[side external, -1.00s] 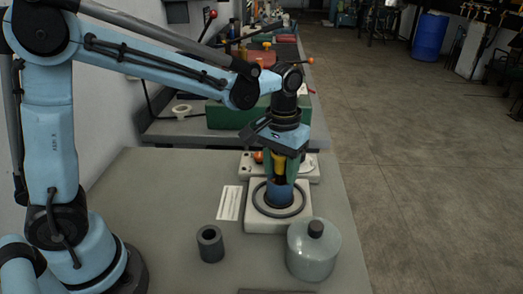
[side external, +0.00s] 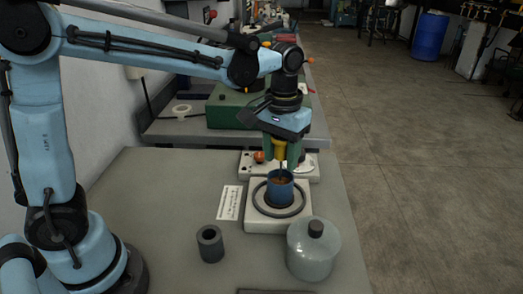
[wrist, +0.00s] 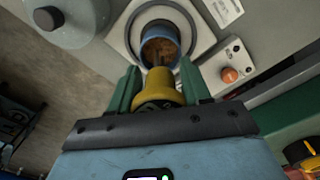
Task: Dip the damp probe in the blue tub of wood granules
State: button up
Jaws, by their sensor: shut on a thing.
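The blue tub (side external: 279,192) stands upright on a pale square base, inside a dark ring. The wrist view shows brown wood granules (wrist: 159,51) in the tub (wrist: 177,36). My gripper (side external: 283,160) is above the tub, its green fingers shut on the yellow handle of the probe (side external: 281,149). The probe (wrist: 160,89) points down at the tub, its thin dark shaft at the tub's mouth. I cannot tell whether the tip is just inside the rim or above it, or whether granules cling to it.
The pale base (side external: 253,219) sits before a pale control box with an orange knob (side external: 259,156). A lidded glass jar (side external: 313,252) is at the front right, a dark hollow cylinder (side external: 210,244) at the front left. A printed card (side external: 229,203) lies left of the base. The left tabletop is clear.

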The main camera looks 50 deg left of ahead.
jog(key=shift+r, duration=1.9)
